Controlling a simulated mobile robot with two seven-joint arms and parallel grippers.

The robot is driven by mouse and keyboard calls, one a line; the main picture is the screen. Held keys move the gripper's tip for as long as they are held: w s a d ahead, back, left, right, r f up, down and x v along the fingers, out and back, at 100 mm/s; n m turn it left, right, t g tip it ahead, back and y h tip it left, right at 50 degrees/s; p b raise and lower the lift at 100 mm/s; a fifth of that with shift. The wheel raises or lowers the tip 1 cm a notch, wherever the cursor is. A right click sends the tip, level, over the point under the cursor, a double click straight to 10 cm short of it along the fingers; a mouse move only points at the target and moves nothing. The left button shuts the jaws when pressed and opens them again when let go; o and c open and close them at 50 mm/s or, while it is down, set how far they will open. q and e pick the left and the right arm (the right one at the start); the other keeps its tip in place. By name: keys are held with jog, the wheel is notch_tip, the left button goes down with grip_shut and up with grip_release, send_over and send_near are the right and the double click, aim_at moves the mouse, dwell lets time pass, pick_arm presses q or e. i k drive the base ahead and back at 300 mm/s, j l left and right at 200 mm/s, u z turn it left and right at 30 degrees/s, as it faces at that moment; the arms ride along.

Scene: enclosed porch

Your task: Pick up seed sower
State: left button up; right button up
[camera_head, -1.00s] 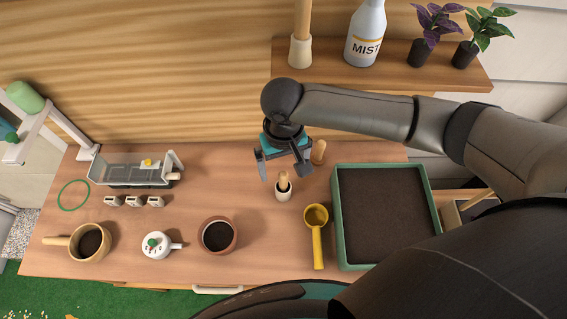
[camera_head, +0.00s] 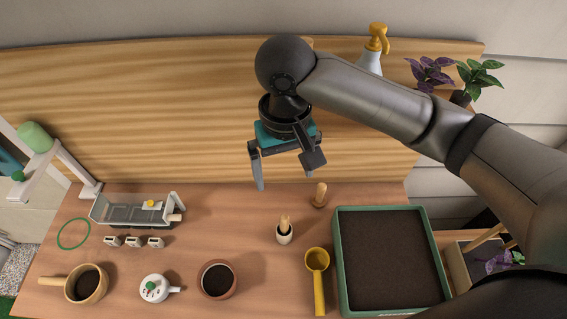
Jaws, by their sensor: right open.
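The seed sower looks to be the white round dial (camera_head: 154,288) with a green knob and a short spout pointing right. It lies on the front left part of the wooden table (camera_head: 240,210), between a handled tan pot and a terracotta pot. My right gripper (camera_head: 286,172) is open and empty, raised in front of the wooden back panel. It is well up and to the right of the sower, apart from everything. My left gripper is not in view.
The tan pot (camera_head: 87,284) and terracotta pot (camera_head: 217,279) flank the sower. A small white cup (camera_head: 284,234), yellow scoop (camera_head: 318,281) and green soil tray (camera_head: 340,262) stand to the right. A clear tray (camera_head: 128,211) and several small white blocks (camera_head: 134,242) lie behind.

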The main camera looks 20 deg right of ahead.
aim_at(163, 288)
jog(key=k+j, duration=0.2)
jog(key=k, duration=0.3)
jog(key=k+j, duration=0.2)
jog(key=k, duration=0.25)
jog(key=k+j, duration=0.25)
jog(key=k, duration=0.25)
